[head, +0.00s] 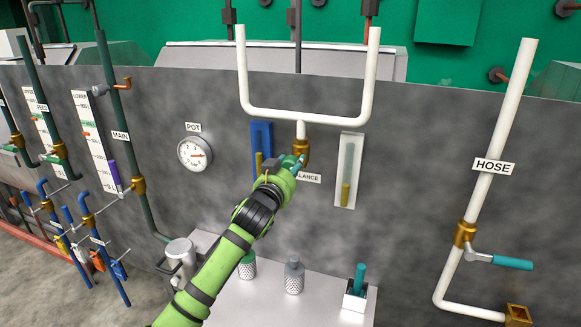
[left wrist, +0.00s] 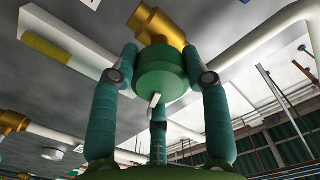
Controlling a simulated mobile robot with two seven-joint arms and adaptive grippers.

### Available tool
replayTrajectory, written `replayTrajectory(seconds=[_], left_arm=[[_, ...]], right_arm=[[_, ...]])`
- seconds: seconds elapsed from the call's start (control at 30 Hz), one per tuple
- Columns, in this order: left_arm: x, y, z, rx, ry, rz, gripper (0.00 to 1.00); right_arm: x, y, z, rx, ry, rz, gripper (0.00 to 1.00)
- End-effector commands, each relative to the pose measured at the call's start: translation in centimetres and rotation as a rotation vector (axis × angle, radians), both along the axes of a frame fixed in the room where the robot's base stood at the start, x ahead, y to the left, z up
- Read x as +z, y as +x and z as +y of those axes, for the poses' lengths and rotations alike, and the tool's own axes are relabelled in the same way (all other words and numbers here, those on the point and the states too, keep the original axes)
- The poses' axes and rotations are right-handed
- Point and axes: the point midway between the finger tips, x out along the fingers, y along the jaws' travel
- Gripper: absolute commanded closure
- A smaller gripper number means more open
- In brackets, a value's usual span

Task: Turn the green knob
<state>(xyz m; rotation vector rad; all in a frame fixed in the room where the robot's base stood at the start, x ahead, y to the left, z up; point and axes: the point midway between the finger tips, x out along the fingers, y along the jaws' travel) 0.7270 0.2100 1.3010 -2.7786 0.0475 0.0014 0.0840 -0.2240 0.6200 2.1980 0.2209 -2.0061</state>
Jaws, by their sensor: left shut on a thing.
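The green knob (left wrist: 166,70) is a round disc on a brass valve (left wrist: 158,25) in the left wrist view. A small white tab sticks out from its face. My left gripper (left wrist: 166,72) is shut on the knob, with teal fingers on both sides and another finger below. In the head view my left gripper (head: 292,164) reaches the brass valve (head: 302,149) under the white forked pipe (head: 303,114). It partly covers the label ending in "LANCE" (head: 308,178), and the knob is mostly hidden there. My right gripper is not in view.
A blue gauge (head: 262,137) and a white gauge (head: 348,165) flank the valve. The POT dial (head: 194,153) is left. A shelf (head: 322,305) below holds jars (head: 293,277) and a small box (head: 355,297). The HOSE pipe (head: 487,190) with a teal-handled lever (head: 510,262) is right.

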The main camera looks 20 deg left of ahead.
Motion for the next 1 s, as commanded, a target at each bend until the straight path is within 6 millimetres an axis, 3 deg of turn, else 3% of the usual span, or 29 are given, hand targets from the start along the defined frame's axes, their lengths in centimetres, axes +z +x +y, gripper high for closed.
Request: replayTrajectory(seconds=[0.03, 0.5, 1.0], left_arm=[[1.23, 0.02, 0.11, 0.000, 0.046, -0.027, 0.86], [1.12, 0.01, -0.17, -0.001, 0.403, -0.039, 0.87], [1.09, 0.01, -0.38, -0.003, 0.521, -0.043, 0.88]], right_arm=[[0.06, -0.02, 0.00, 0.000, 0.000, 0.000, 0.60], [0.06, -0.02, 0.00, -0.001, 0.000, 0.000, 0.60], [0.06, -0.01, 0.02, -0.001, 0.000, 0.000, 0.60]])
